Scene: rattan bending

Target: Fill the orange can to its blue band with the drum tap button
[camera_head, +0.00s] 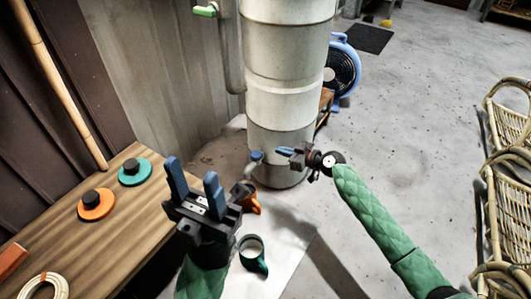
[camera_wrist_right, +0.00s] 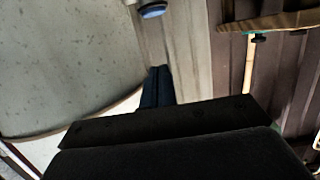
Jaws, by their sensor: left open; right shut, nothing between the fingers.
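The tall pale drum (camera_head: 288,100) stands at the back centre. A tap with a blue button (camera_head: 256,156) sticks out low on its left side. The blue button also shows at the top of the right wrist view (camera_wrist_right: 152,11). My right gripper (camera_head: 281,151) is shut and empty, its fingertips pointing left toward the button with a gap between. The orange can (camera_head: 252,205) is below the tap, partly hidden by my left gripper. The can's blue band and its fill level cannot be seen. My left gripper (camera_head: 193,174) is open and empty, in front of and left of the can.
A dark teal mug-like vessel (camera_head: 253,255) stands on the pale mat (camera_head: 290,268). A wooden table (camera_head: 125,225) at left holds orange (camera_head: 97,207) and teal (camera_head: 134,175) discs with black knobs. A blue fan (camera_head: 343,70) is behind the drum; rattan chairs (camera_head: 510,190) line the right.

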